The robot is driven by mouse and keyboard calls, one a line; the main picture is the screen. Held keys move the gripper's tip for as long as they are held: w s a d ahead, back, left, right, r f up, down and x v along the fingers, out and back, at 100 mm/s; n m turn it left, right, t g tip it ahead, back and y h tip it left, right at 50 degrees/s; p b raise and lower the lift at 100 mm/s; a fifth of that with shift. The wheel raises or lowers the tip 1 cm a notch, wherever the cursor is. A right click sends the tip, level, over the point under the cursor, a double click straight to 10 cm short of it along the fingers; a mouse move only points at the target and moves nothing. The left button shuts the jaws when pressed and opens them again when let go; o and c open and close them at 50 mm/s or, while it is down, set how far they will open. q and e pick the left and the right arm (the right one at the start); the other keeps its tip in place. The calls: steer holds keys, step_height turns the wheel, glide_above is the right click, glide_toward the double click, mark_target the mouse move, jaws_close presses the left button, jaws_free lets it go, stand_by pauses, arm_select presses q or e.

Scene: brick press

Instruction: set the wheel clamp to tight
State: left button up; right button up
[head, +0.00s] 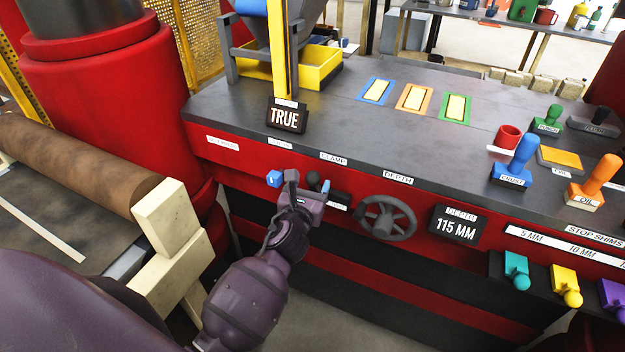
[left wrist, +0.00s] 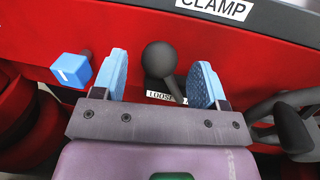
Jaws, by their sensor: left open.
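The clamp lever, a dark stick with a round knob (left wrist: 159,60), is on the red front panel below the CLAMP label (left wrist: 216,8). Its stick slants down and right to a white label reading LOOSE (left wrist: 160,96), partly hidden by the stick. My left gripper (left wrist: 161,78) is open, with its blue-padded fingers on either side of the knob in the left wrist view; I cannot tell if they touch it. In the head view my left gripper (head: 306,187) is at the panel and the knob (head: 313,180) shows just behind it. My right gripper is not in view.
The grey depth handwheel (head: 387,218) is close to the right of my left gripper. A blue block (head: 273,178) sticks out just to its left. A depth display (head: 456,225) reads 115 MM. A sign (head: 286,117) reading TRUE stands on the grey bench top (head: 345,125).

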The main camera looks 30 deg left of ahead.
arm_select(q)
steer(key=shift+x, duration=0.95)
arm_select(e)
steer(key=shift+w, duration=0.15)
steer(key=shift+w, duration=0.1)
arm_select(q)
steer(key=shift+c, duration=0.4)
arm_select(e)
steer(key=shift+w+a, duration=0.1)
